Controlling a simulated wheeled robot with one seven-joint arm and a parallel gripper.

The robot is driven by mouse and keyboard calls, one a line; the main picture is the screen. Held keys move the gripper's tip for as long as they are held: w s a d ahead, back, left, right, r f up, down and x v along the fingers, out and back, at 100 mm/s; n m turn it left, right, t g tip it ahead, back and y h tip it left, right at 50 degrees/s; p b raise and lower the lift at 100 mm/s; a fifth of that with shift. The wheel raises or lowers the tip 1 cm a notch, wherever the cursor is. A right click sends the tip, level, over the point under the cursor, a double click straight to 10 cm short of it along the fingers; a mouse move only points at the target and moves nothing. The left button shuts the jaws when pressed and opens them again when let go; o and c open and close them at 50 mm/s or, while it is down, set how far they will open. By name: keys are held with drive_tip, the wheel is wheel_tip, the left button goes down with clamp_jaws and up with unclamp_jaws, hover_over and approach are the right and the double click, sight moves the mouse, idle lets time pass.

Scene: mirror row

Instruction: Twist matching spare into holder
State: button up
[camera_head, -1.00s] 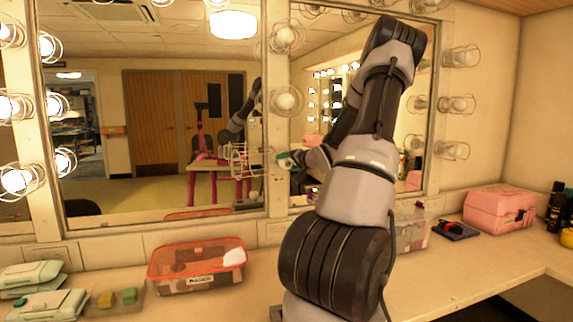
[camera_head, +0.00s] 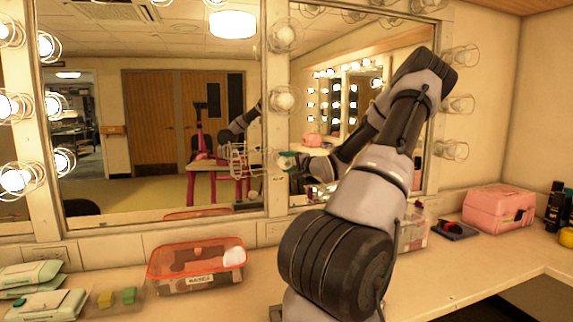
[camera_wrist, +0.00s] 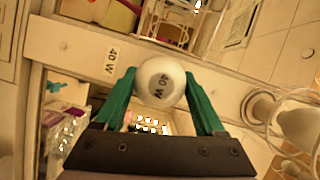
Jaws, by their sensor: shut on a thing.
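My gripper (camera_wrist: 160,88) is shut on a round white bulb (camera_wrist: 161,82) marked "40 W", held between its green fingers. In the head view, my gripper (camera_head: 285,162) is at the post between the two mirrors, below two caged bulbs. A "40 W" label (camera_wrist: 112,60) is on the frame beside the held bulb. The holder is not visible behind the bulb, so I cannot tell whether the bulb is seated in it. A wire guard (camera_head: 239,160) stands out to the left of my gripper; wire also shows in the wrist view (camera_wrist: 168,22).
A caged bulb (camera_wrist: 300,125) is close on the right in the wrist view. On the counter are an orange-rimmed clear box (camera_head: 198,266), a clear bin (camera_head: 413,232) behind my arm and a pink case (camera_head: 498,206). The counter front is mostly clear.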

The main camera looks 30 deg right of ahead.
drive_tip(key=o, duration=0.9)
drive_tip(key=shift+o, duration=0.9)
drive_tip(key=shift+a, duration=0.1)
drive_tip(key=shift+s, duration=0.2)
drive_tip(key=s+d, duration=0.1)
drive_tip(key=s, duration=0.9)
drive_tip(key=shift+s+d+r, duration=0.15)
drive_tip(key=shift+d+r, duration=0.15)
drive_tip(key=shift+r, duration=0.05)
drive_tip(key=shift+a, duration=0.1)
